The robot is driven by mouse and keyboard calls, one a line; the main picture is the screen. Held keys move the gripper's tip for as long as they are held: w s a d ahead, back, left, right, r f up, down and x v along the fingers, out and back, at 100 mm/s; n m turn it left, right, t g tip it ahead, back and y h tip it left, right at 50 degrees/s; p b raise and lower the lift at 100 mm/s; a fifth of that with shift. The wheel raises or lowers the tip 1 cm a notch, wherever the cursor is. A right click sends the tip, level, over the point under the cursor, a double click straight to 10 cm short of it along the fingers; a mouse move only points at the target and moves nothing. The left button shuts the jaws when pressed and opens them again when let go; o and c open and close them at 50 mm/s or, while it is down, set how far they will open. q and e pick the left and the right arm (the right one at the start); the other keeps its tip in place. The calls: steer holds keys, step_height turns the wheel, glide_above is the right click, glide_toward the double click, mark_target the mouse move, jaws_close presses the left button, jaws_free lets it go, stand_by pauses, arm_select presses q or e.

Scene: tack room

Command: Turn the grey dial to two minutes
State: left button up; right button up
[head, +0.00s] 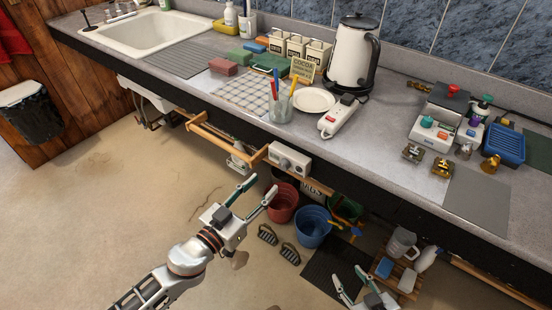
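A white control box (303,160) is mounted on the front below the counter edge. A grey dial (284,161) shows on its face, but its markings and pointer are too small to read. My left gripper (263,187) is open and empty. In the picture it appears below and slightly left of the box, its fingers pointing up and right, with a visible gap to the dial. My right gripper (349,277) is open and empty at the bottom edge, below and right of the box.
A wooden rail (225,143) runs left of the box. A red bucket (283,203), a blue bucket (312,226) and sandals stand on the floor below. The counter (375,150) above holds a kettle (354,53), a plate and a power strip. The floor at left is clear.

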mark_target(282, 167)
arm_select(q)
steer(key=x, duration=0.8)
steer(key=shift+s+d+r, duration=0.1)
steer(key=shift+d+r, duration=0.1)
steer(key=shift+d, duration=0.05)
jaws_close()
